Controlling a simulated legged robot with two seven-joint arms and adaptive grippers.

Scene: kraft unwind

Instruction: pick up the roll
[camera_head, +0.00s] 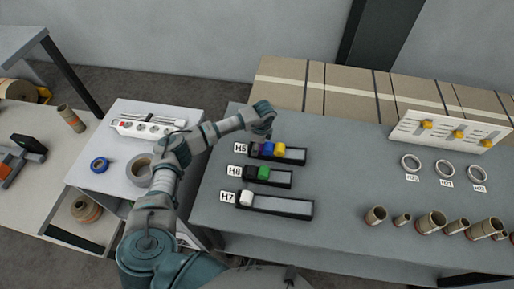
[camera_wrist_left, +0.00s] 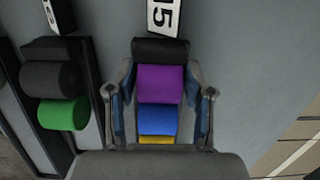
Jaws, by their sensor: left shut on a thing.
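My left gripper (camera_head: 267,136) reaches down over the tray labelled H5 (camera_head: 298,155). In the left wrist view its two fingers (camera_wrist_left: 160,76) flank a purple roll (camera_wrist_left: 160,88) and it is shut on that roll. A blue roll (camera_wrist_left: 159,119) and a yellow roll (camera_wrist_left: 156,140) sit in line below it, and a black roll (camera_wrist_left: 160,50) sits above it, by the label. In the head view the yellow roll (camera_head: 279,149) shows at the right of the group. I cannot tell whether the purple roll is clear of the tray. My right gripper is not in view.
Tray H6 holds a green roll (camera_head: 263,172) and a black one; tray H7 (camera_head: 283,206) holds a white roll (camera_head: 246,198). Cardboard cores (camera_head: 432,221) stand at the table's right front. White rings (camera_head: 411,162) lie near an upright board (camera_head: 448,131). The table behind the trays is clear.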

